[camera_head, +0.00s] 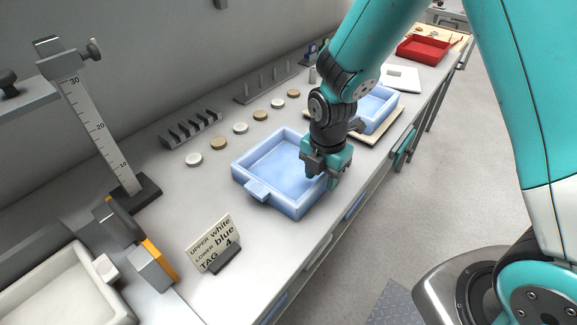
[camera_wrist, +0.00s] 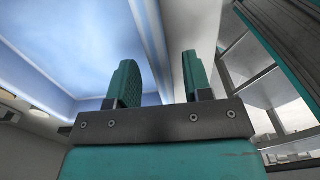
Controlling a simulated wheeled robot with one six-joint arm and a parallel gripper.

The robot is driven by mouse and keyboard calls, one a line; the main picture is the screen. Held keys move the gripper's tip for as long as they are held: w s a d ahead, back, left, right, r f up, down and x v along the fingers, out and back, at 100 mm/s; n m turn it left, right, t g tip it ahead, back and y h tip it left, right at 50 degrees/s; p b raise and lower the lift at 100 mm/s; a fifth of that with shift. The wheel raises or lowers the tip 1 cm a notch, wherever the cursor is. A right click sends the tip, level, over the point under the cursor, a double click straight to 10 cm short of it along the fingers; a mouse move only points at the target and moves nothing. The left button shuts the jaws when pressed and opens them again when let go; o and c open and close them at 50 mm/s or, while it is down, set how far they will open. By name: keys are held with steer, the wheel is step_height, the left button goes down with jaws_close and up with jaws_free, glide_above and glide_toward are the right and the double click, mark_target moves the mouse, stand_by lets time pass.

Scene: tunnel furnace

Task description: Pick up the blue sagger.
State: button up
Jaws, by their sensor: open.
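A light blue, square, open-topped sagger (camera_head: 247,182) stands on the bench in the middle of the head view, with a small tab on its near side. My gripper (camera_head: 326,178) is open at its right wall. In the wrist view, the sagger's inside (camera_wrist: 60,45) fills the left, and its wall runs up between the two spread fingers of my gripper (camera_wrist: 159,78). One finger appears on the inner side and one on the outer side; I cannot tell whether either touches. A second blue sagger (camera_head: 384,115) stands farther back, partly hidden by my arm.
A sign (camera_head: 212,243) reads upper white, lower blue, tag 4. A white tray (camera_head: 60,285) is at lower left, beside a height gauge (camera_head: 103,125). Several discs (camera_head: 240,128) and a slotted rack (camera_head: 190,130) lie behind. A red tray (camera_head: 422,50) is far back. The bench edge is close on the right.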

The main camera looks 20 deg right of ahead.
step_height(320, 180, down, 2)
steer(key=shift+f, duration=0.1)
jaws_close()
stand_by(0.5)
